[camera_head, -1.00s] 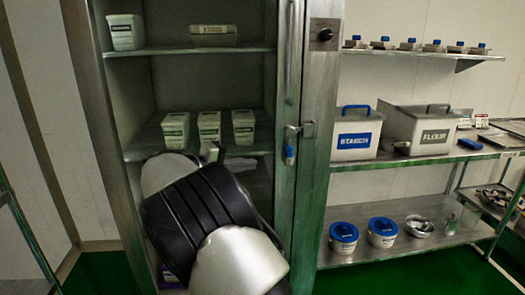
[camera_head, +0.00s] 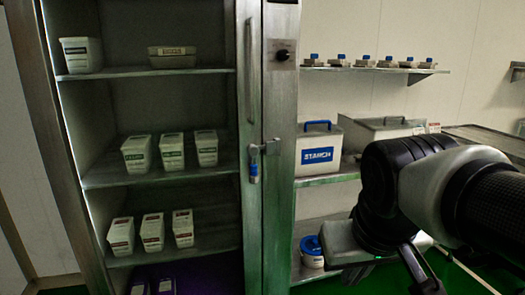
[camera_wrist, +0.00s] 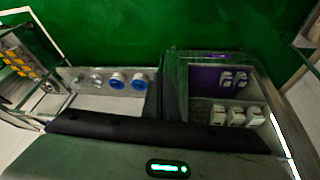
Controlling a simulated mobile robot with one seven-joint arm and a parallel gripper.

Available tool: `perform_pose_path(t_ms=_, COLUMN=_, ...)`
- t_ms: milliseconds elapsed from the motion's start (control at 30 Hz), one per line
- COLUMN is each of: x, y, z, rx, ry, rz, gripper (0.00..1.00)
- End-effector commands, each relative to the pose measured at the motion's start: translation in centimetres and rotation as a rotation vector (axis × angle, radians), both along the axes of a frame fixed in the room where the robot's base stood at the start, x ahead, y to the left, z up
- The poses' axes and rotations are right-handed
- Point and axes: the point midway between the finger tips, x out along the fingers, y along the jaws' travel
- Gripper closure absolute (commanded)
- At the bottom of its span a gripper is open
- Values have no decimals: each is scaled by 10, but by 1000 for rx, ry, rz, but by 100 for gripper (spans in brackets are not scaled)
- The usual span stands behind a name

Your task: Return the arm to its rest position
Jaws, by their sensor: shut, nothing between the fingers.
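My arm is in the right part of the head view, bent, with its black joint and grey shell in front of the open rack. My gripper (camera_head: 420,272) shows only in part as dark pieces below the wrist, near the lower edge. It is shut and holds nothing. It appears apart from the cabinet (camera_head: 280,150) and the shelves. The fingertips do not show clearly in the wrist view.
The cabinet on the left holds white tubs (camera_head: 172,152) on several shelves. A padlock (camera_head: 254,172) hangs at its latch. The rack carries a starch box (camera_head: 318,150), another box, and a blue-lidded tub (camera_head: 312,251). The wrist view shows green floor (camera_wrist: 160,25).

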Motion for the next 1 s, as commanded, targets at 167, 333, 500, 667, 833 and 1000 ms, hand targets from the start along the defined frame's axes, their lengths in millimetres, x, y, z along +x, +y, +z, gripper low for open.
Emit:
perform_pose_path(t_ms=167, x=-33, y=2, z=-13, rx=65, ry=-57, rz=-44, gripper=100)
perform_pose_path(t_ms=333, x=-37, y=5, z=21, rx=78, ry=-66, rz=-49, gripper=100)
perform_pose_path(t_ms=500, x=-37, y=4, z=59, rx=78, ry=-65, rz=-48, gripper=100)
perform_pose_path(t_ms=667, x=-37, y=4, z=110, rx=77, ry=-65, rz=-48, gripper=100)
perform_pose_path(t_ms=833, x=-37, y=4, z=176, rx=77, ry=-65, rz=-48, gripper=100)
perform_pose_path(t_ms=1000, x=-37, y=4, z=214, rx=77, ry=-64, rz=-48, gripper=100)
